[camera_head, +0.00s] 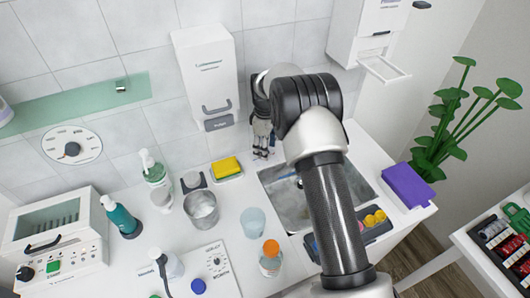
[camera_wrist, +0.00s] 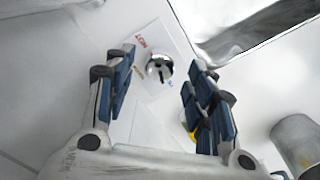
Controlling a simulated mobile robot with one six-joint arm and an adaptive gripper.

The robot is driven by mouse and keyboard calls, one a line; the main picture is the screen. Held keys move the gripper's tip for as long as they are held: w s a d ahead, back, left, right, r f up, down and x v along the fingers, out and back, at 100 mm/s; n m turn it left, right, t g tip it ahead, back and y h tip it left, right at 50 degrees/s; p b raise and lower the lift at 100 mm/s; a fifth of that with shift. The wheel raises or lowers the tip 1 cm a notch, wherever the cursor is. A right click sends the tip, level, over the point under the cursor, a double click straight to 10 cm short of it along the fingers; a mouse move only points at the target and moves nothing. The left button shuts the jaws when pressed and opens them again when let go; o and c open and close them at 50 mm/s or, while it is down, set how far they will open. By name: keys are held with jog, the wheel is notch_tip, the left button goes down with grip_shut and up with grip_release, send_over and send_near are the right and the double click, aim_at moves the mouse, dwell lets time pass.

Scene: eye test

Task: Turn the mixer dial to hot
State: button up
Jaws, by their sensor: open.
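The mixer dial is a round chrome knob (camera_wrist: 159,68) on a white plate (camera_wrist: 174,41) in the wrist view. Red lettering is at the plate's upper left, smaller orange-brown lettering at its left, and a blue mark below right of the knob. A dark mark shows on the knob's lower part; its exact pointing is too small to tell. My gripper (camera_wrist: 162,66) is open, its blue-padded fingers to either side of the knob in the picture, with no visible contact. In the head view my gripper (camera_head: 263,138) is near the wall behind the sink, and the mixer dial cannot be made out.
The sink (camera_head: 285,203) is below my arm. A yellow sponge (camera_head: 226,167), a metal cup (camera_head: 201,210) and a soap bottle (camera_head: 153,168) stand left of it. A white dispenser (camera_head: 207,75) hangs left of my gripper. Another round dial (camera_head: 88,146) is on the wall far left.

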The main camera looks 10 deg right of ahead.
jog(key=shift+f, duration=0.9)
jog(key=c, duration=1.1)
